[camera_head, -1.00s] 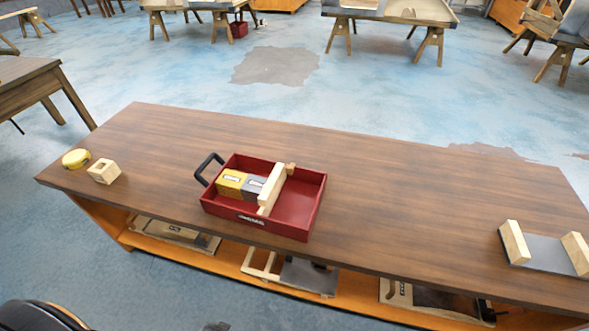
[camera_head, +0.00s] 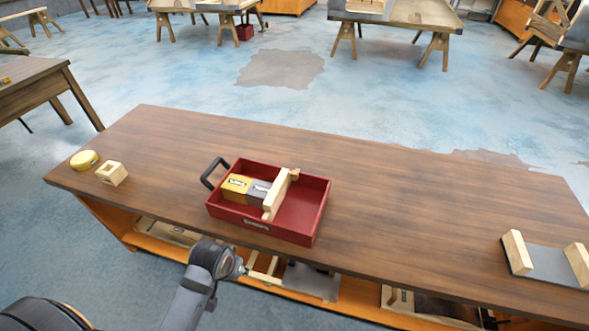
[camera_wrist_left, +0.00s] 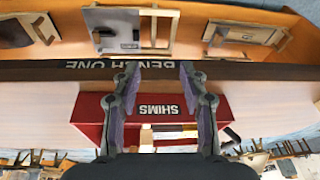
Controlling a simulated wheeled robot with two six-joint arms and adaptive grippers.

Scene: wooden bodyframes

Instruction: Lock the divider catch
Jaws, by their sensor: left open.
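A red tray (camera_head: 313,229) with a black handle sits on the wooden bench. A pale wooden divider (camera_head: 275,197) stands across it. A small brown wooden catch (camera_head: 294,174) is at the divider's far end; its exact position is too small to tell. A yellow box (camera_head: 236,187) and a grey box (camera_head: 259,192) lie left of the divider. My left arm shows at the bottom, in front of the bench. In the left wrist view my left gripper (camera_wrist_left: 158,78) is open and empty, with the tray's labelled front wall (camera_wrist_left: 167,107) beyond its fingers. My right gripper is out of view.
A yellow round object (camera_head: 84,160) and a hollow wooden block (camera_head: 111,173) are at the bench's left end. A grey piece with two wooden blocks (camera_head: 547,262) is at the right. Frames lie on the lower shelf.

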